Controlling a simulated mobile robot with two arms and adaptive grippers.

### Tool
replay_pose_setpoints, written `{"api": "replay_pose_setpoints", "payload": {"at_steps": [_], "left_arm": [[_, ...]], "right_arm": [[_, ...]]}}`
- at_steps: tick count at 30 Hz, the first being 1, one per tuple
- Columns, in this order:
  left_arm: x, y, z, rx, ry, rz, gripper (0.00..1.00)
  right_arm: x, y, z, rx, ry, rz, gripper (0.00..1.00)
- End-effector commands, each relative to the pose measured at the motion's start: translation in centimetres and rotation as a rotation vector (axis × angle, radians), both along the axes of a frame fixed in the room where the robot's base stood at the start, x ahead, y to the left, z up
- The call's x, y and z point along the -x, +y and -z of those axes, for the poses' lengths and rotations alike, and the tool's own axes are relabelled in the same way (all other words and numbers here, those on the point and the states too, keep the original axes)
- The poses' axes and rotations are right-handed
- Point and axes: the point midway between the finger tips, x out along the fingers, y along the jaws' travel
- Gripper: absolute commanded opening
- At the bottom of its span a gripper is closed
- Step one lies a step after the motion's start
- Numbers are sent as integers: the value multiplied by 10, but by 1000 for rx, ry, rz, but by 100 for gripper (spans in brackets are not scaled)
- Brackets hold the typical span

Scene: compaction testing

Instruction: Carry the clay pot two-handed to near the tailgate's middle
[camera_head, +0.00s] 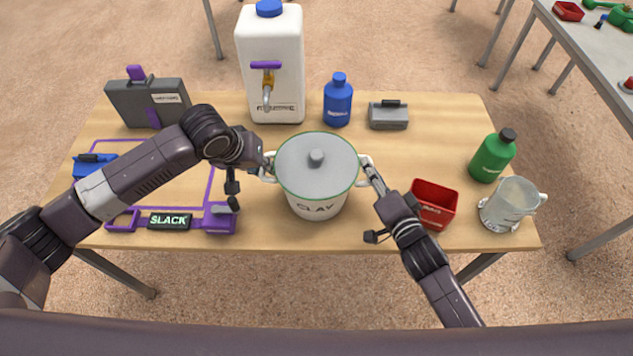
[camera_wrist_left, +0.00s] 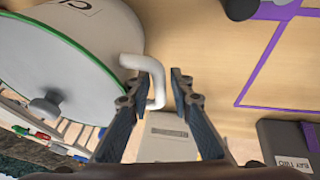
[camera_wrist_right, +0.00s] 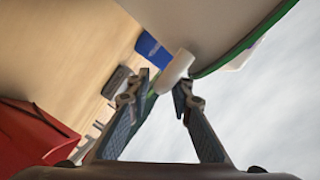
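The clay pot (camera_head: 317,208) is a white pot marked CLAY, with a grey lid, green rim and white side handles. It sits upright on the wooden tabletop (camera_head: 415,150), near its middle. My left gripper (camera_head: 267,170) is at the pot's left handle; in the left wrist view its fingers (camera_wrist_left: 165,78) stand apart, with the handle (camera_wrist_left: 156,92) between them and a gap on one side. My right gripper (camera_head: 368,168) is at the right handle; in the right wrist view its fingers (camera_wrist_right: 162,85) stand apart around the handle's end (camera_wrist_right: 176,68). Contact is unclear there.
A white jug with a tap (camera_head: 270,60) and a blue bottle (camera_head: 337,102) stand behind the pot. A red bin (camera_head: 433,203), green bottle (camera_head: 492,156) and clear pitcher (camera_head: 511,203) are to the right. A purple-outlined area and SLACK sign (camera_head: 170,221) lie left.

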Motion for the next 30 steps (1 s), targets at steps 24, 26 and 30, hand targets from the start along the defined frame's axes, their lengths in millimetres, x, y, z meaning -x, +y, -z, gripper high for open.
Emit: {"api": "replay_pose_setpoints", "payload": {"at_steps": [24,26,30], "left_arm": [[-1,0,3,0,0,0,0],[-1,0,3,0,0,0,0],[-1,0,2,0,0,0,0]], "right_arm": [[-3,1,1,0,1,-1,0],[-3,1,1,0,1,-1,0],[-3,1,1,0,1,-1,0]]}}
